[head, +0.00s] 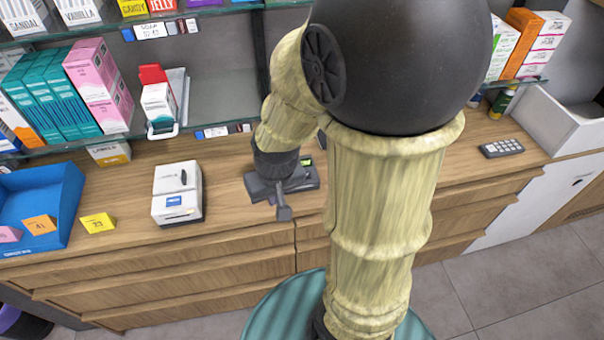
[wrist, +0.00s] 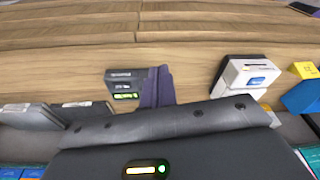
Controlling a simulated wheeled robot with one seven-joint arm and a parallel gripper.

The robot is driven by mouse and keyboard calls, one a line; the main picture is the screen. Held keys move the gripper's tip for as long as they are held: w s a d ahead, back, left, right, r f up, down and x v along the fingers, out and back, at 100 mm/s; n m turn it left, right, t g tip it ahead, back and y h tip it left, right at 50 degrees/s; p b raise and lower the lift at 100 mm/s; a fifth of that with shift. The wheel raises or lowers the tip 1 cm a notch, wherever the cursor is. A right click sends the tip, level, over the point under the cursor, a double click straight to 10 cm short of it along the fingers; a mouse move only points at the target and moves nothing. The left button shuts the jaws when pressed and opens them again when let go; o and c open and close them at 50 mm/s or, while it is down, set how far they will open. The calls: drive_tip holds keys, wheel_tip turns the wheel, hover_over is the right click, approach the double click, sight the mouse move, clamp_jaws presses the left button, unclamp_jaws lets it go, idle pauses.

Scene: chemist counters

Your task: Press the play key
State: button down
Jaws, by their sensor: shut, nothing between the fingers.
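A small dark grey device (head: 306,178) with a green display sits on the wooden counter, partly hidden behind my wrist and gripper. It also shows in the wrist view (wrist: 122,78), with the lit green display on its face. My gripper (head: 284,211) is shut and empty, pointing down at the device's front left side in the head view. In the wrist view its fingers (wrist: 157,88) are together, just right of the device and covering part of it. I cannot tell whether the fingertips touch it. I cannot make out a play key in either view.
A white box-shaped device (head: 177,193) with a blue label stands to the left on the counter. Further left are a yellow tag (head: 97,223) and a blue tray (head: 68,205). A keypad (head: 501,148) lies at the right. Glass shelves with boxes hang above the counter.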

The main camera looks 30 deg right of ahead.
drive_tip(key=w+d+m+t+y+p, duration=0.1)
drive_tip(key=w+d+m+y+p, duration=0.2)
drive_tip(key=w+d+m+p, duration=0.2)
drive_tip(key=w+d+m+t+y+p, duration=0.1)
drive_tip(key=w+d+m+y+p, duration=0.3)
drive_tip(key=d+m+p, duration=0.5)
drive_tip(key=w+m+p, duration=0.1)
drive_tip(key=w+p, duration=0.1)
drive_tip(key=p, duration=0.3)
drive_tip(key=shift+d+f+t+y, duration=0.15)
drive_tip(key=shift+f+t+y, duration=0.15)
drive_tip(key=shift+t, duration=0.1)
drive_tip(key=shift+w+f, duration=0.1)
drive_tip(key=shift+f, duration=0.05)
wheel_tip(320, 180, down, 8)
drive_tip(key=b, duration=0.6)
drive_tip(key=shift+f, duration=0.25)
drive_tip(key=shift+f, duration=0.1)
idle(0.8)
drive_tip(key=shift+f, duration=0.3)
